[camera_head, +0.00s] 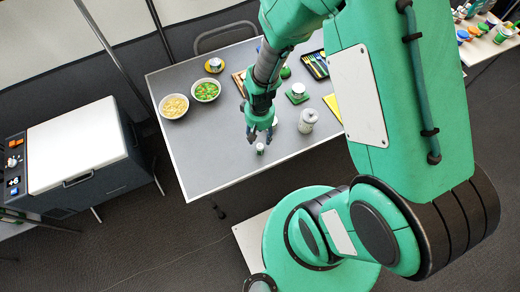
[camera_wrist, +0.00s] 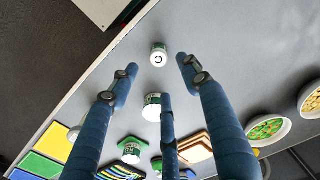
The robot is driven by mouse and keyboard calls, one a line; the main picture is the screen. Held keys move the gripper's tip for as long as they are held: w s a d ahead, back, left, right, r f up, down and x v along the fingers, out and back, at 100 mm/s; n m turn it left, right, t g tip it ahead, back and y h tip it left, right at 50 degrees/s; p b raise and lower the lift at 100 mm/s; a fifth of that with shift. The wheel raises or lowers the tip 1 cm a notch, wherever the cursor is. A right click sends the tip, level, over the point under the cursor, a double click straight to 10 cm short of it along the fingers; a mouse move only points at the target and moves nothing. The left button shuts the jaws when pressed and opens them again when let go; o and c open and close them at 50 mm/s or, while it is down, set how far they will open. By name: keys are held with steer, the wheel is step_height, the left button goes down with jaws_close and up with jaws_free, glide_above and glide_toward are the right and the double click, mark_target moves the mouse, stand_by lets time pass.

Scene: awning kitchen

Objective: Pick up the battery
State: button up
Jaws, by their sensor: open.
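The battery (camera_head: 260,148) is a small white and green cylinder standing on the grey table near its front edge. In the wrist view the battery (camera_wrist: 158,53) shows its pale top with a dark letter C. My gripper (camera_head: 260,136) is just above the battery in the head view, its fingers pointing down. The battery lies beyond the fingertips, roughly between the two outer ones, and no contact is visible.
A pale jar (camera_head: 308,120) stands right of my gripper. Two food bowls (camera_head: 174,106) (camera_head: 206,90) sit at the table's left. A white can on a green coaster (camera_head: 297,92) and a tray of utensils (camera_head: 315,64) are farther back. The table's front-left area (camera_head: 210,165) is clear.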

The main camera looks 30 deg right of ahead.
mark_target(260, 146)
steer(key=shift+f, duration=1.7)
steer(key=shift+s+f+b, duration=0.15)
steer(key=shift+f+b, duration=0.3)
steer(key=shift+f, duration=0.5)
steer(key=shift+s+f+b, duration=0.15)
steer(key=shift+f+b, duration=0.25)
steer(key=shift+f, duration=1.25)
jaws_close()
